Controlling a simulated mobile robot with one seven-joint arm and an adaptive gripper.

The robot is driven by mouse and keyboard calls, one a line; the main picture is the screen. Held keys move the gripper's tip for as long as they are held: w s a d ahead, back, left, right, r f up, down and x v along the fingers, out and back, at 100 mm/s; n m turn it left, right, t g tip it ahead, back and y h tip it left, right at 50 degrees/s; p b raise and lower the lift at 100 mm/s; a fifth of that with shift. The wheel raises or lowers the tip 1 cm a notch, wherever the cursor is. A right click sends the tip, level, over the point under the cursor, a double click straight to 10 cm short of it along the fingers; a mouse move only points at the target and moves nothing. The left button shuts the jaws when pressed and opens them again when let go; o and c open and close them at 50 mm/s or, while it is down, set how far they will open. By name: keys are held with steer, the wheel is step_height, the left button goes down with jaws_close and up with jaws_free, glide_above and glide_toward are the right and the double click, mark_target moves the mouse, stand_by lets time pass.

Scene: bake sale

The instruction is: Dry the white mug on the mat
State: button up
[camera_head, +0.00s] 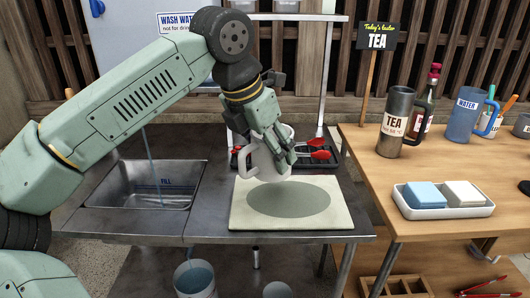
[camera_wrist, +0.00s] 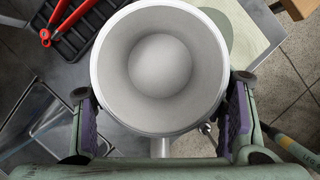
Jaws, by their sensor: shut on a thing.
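The white mug (camera_head: 265,163) is held by my gripper (camera_head: 275,140), with the jaws shut on its sides. In the wrist view the mug (camera_wrist: 160,52) fills the middle, its open mouth facing the camera and its inside looking empty. Its handle points left in the head view and toward the wrist in the wrist view. The jaws of my gripper (camera_wrist: 161,118) show on both sides of it. The cream mat (camera_head: 241,216), with a grey-green oval on it, lies on the metal counter. The mug appears to hang above the mat's back part, apart from it.
A metal sink (camera_head: 135,185) is at the left. A black rack (camera_head: 330,160) with red-handled utensils stands behind the mat. The wooden table (camera_head: 390,170) at right holds a tea container (camera_head: 394,125), a bottle (camera_head: 423,112), a water jug (camera_head: 465,120) and a sponge tray (camera_head: 445,211).

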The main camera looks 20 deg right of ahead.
steer(key=shift+r+p, duration=0.7)
steer(key=shift+r, duration=0.65)
